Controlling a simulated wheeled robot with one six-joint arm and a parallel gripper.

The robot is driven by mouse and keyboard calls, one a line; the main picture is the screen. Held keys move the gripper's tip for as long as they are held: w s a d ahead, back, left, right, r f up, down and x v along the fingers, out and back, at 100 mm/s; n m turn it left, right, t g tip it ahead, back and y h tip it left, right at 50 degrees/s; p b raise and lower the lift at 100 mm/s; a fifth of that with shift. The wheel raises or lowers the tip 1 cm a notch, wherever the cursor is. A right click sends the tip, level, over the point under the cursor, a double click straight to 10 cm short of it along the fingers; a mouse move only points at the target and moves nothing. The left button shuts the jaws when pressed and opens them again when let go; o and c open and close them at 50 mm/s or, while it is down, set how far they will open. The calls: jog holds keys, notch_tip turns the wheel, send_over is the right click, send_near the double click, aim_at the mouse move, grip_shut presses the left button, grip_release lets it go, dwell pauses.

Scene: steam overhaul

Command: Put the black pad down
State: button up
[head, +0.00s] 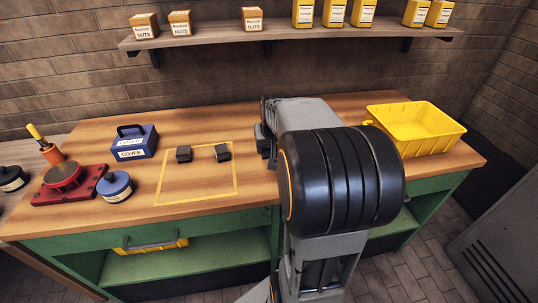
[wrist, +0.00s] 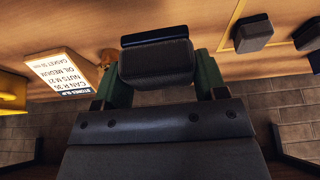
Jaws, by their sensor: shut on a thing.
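In the wrist view my gripper (wrist: 158,66) is shut on a black pad (wrist: 155,63), gripped between its green fingers. The wrist view does not show clearly whether the pad touches the bench. In the head view my arm hides the held pad and most of the gripper. Two other black pads, left (head: 184,154) and right (head: 222,152), lie apart on the wooden bench (head: 190,125), inside a yellow outlined square (head: 197,201). In the wrist view two pads (wrist: 253,33) (wrist: 307,35) show at upper right, to the right of my gripper.
A yellow bin (head: 415,128) stands at the bench's right end. A printed slip (wrist: 62,82) shows in the wrist view. A blue cover box (head: 134,142), a red fixture (head: 70,184) and a blue round tin (head: 115,186) stand on the left. The square's front part is clear.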

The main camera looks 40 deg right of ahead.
aim_at(269, 149)
jog(key=w+f, duration=0.1)
jog(key=w+d+f, duration=0.1)
jog(key=f, duration=0.1)
jog(key=w+d+f, duration=0.1)
jog(key=f, duration=0.1)
jog(key=shift+w, duration=0.15)
jog(key=shift+f, duration=1.5)
jog(key=shift+f, duration=0.1)
jog(key=shift+f+b, duration=0.15)
jog(key=shift+b, duration=0.2)
jog(key=o, duration=1.1)
jog(key=shift+c, duration=0.2)
